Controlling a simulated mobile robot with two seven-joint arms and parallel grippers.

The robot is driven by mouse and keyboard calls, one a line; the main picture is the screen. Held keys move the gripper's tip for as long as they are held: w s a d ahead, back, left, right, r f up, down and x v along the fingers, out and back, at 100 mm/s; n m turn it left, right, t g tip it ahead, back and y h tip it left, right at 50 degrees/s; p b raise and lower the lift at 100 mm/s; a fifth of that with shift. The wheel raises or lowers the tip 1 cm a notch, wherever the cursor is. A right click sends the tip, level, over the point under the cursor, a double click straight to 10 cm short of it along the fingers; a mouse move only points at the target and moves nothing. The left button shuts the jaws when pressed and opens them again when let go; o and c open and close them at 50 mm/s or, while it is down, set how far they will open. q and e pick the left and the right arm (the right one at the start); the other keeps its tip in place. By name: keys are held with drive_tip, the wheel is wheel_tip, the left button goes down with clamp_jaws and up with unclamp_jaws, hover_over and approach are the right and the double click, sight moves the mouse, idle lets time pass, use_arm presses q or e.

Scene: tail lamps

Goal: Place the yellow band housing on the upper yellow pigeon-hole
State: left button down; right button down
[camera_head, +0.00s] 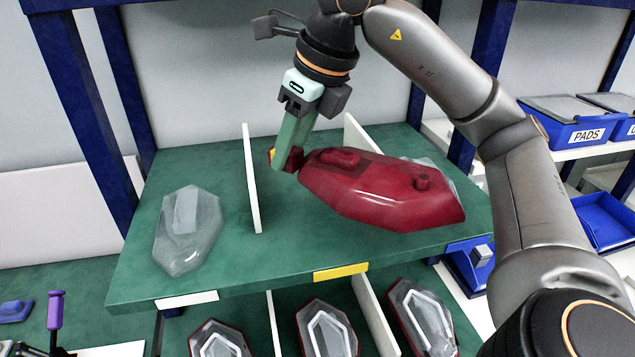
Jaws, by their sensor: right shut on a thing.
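The housing (385,190) is a glossy dark red lamp shell, held over the upper green shelf (130,280). My right gripper (288,158) is shut on its left end, reaching down from above. A small yellow patch shows beside the fingertips; I cannot tell whether it is the housing's band. The yellow label (340,272) marks the front edge of the upper middle pigeon-hole, between two white dividers (252,180). The housing spans the right part of that pigeon-hole and extends over the one to its right. Whether it touches the shelf is unclear. My left gripper is out of view.
A clear lens (188,232) lies in the upper left pigeon-hole, above a white label (187,299). Another clear piece (447,173) shows partly behind the housing. Several lamps sit on the lower shelf. Blue posts frame the rack; blue bins (570,130) stand right.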

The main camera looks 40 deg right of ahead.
sight(317, 153)
drive_tip(key=shift+w+d+f, duration=0.1)
drive_tip(key=shift+w+d, duration=0.15)
drive_tip(key=shift+d, duration=0.05)
wheel_tip(317, 153, down, 10)
drive_tip(key=shift+r, duration=0.15)
drive_tip(key=shift+f+b, duration=0.2)
drive_tip(key=shift+b, duration=0.15)
drive_tip(key=c, duration=0.5)
unclamp_jaws()
drive_tip(key=shift+r, duration=0.1)
drive_tip(key=shift+s+r, duration=0.1)
drive_tip(key=shift+r, duration=0.3)
drive_tip(key=p+v, duration=0.1)
drive_tip(key=v, duration=1)
drive_tip(key=shift+s+r, duration=0.2)
